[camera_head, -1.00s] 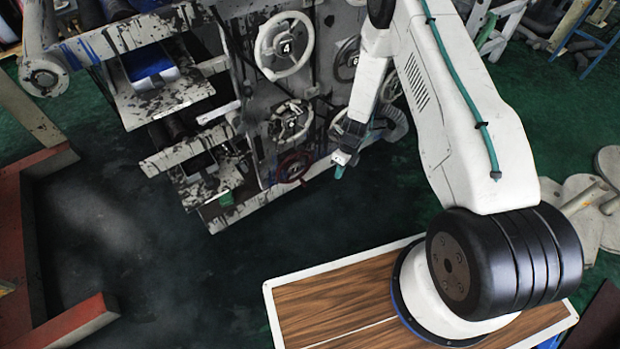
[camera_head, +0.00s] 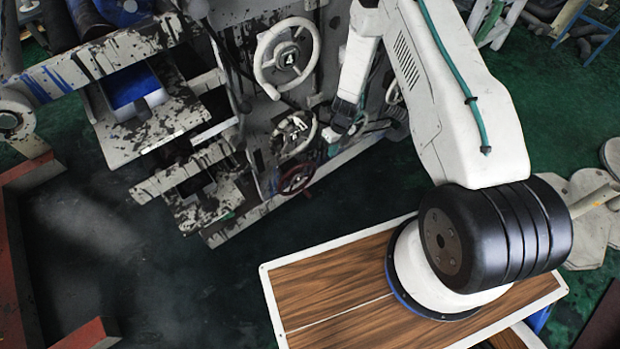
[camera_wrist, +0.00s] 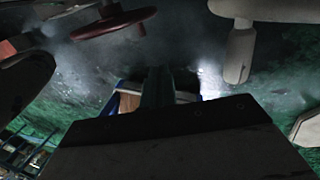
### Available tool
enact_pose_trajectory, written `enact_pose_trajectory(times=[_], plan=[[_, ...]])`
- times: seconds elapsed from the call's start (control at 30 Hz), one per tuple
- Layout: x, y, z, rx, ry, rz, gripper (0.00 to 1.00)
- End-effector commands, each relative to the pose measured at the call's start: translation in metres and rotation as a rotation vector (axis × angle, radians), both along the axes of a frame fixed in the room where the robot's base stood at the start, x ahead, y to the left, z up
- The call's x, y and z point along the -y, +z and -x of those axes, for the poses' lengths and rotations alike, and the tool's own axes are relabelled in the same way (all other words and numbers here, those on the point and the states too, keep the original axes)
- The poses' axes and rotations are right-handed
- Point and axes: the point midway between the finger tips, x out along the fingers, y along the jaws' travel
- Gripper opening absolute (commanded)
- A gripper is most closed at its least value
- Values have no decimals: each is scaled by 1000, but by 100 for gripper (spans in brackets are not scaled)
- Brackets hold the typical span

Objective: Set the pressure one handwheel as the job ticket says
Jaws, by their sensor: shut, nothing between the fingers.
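I cannot tell which is pressure one; no job ticket is readable. My gripper (camera_head: 333,138) is just right of the smaller white wheel, apparently apart from it. In the wrist view my gripper's teal fingers (camera_wrist: 157,86) are shut and empty. A red wheel (camera_wrist: 113,22) shows at upper left there, and a white wheel part with a handle (camera_wrist: 240,52) at upper right.
The paint-stained machine, with white stepped brackets (camera_head: 150,128), fills the upper left. A wood-topped base (camera_head: 325,292) carries my arm. Dark green floor lies open between them. Red beams (camera_head: 85,335) stand at lower left. Grey hoses hang right of my gripper.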

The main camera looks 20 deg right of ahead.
Motion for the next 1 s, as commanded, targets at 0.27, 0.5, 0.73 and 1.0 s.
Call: enact_pose_trajectory(times=[0.27, 0.5, 0.73, 1.0], plan=[[-5, -23, 3, -2, 0, 0, 0], [-14, -74, 7, -3, 1, -1, 0], [-25, -123, 9, -2, 1, 0, 0], [-37, -181, 14, -2, 1, 0, 0]])
